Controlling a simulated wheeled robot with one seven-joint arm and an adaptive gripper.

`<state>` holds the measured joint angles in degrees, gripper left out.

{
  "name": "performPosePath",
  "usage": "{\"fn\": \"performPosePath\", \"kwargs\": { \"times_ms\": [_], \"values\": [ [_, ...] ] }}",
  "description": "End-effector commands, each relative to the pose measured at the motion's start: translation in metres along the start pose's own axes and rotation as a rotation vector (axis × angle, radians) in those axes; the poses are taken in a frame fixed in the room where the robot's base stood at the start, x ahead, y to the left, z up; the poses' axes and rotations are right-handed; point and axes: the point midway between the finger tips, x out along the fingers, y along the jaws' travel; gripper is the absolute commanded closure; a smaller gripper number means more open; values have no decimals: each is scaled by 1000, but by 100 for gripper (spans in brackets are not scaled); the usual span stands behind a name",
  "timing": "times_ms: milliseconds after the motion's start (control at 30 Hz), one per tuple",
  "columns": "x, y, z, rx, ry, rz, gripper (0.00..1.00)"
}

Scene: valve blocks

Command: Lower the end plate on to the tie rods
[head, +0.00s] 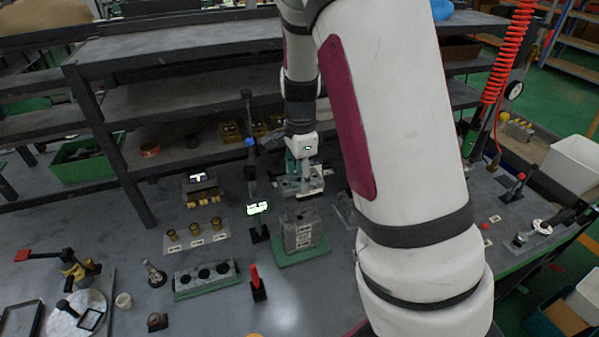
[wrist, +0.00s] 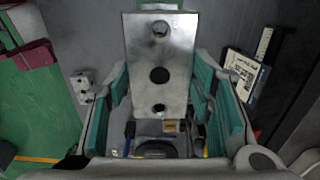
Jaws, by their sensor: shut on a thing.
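The end plate (wrist: 174,92) is a flat silver-grey plate with a dark round hole in its middle and smaller features near its ends. In the wrist view it lies between the teal fingers of my gripper (wrist: 160,80), which is shut on it. In the head view my gripper (head: 303,178) holds the plate above and just behind the grey valve block stack (head: 301,232), apart from it as far as I can tell. The stack stands upright on a green base (head: 303,255) and carries pale labels. The tie rods are too small to make out.
Left of the stack stand a lit display on a post (head: 257,209), a plate with brass fittings (head: 197,237) and a grey block with black round holes (head: 207,275). A red-topped tool (head: 256,282) stands in front. Dark shelving (head: 150,95) rises behind.

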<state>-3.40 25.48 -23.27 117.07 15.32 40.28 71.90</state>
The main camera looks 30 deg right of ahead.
Motion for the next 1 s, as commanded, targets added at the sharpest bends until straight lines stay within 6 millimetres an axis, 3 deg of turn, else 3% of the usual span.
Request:
{"fn": "performPosePath", "kwargs": {
  "times_ms": [500, 1000],
  "values": [
    [42, -1, 0, -1, 0, 0, 90],
    [47, 0, 0, -1, 1, -1, 90]
  ]
}}
